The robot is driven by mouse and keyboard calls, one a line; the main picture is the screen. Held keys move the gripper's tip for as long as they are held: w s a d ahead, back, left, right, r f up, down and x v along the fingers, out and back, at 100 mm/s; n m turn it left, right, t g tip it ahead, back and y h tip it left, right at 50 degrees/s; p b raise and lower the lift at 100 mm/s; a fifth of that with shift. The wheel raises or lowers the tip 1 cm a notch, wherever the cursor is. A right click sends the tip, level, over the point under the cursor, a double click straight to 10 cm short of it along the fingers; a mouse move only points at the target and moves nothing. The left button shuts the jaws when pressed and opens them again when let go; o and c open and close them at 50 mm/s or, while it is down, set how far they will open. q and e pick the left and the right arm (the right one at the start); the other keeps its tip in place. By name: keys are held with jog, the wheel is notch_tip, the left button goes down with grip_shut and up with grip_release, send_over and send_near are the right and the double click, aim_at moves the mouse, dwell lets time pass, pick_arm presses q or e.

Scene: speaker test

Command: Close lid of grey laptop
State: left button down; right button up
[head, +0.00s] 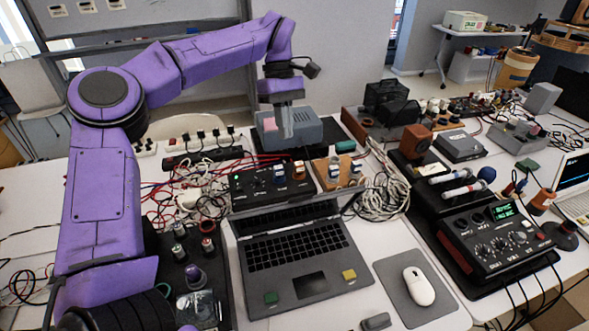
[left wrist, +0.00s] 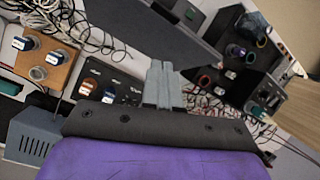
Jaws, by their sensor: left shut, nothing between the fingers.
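The grey laptop (head: 329,275) stands open in the middle of the table, its keyboard side facing me. Its lid (head: 285,211) is raised at the far edge and shows as a thin, foreshortened dark strip. In the left wrist view a dark grey panel at the top, apparently the lid (left wrist: 165,38), lies beyond the fingertips. My left gripper (head: 289,132) points down, shut and empty, behind the laptop and apart from the lid. Its closed fingers also show in the left wrist view (left wrist: 163,72). My right gripper is not in view.
A black control box (head: 268,182) and a brown knob block (head: 334,172) stand just behind the lid. A grey box (head: 310,131) is near my left gripper. Cables (head: 383,196) lie right of the lid. A white mouse (head: 418,286) sits on a pad right of the laptop.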

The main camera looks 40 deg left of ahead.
pick_arm(q)
jog(key=m, duration=0.5)
send_near(297, 198)
notch_tip(297, 198, down, 5)
jog(key=w+a, duration=0.2)
jog(key=s+d, duration=0.1)
jog(key=s+d+f, duration=0.1)
jog(key=s+d, duration=0.1)
jog(key=shift+f+p, duration=0.25)
jog(key=shift+p, duration=0.1)
jog(key=shift+w, duration=0.1)
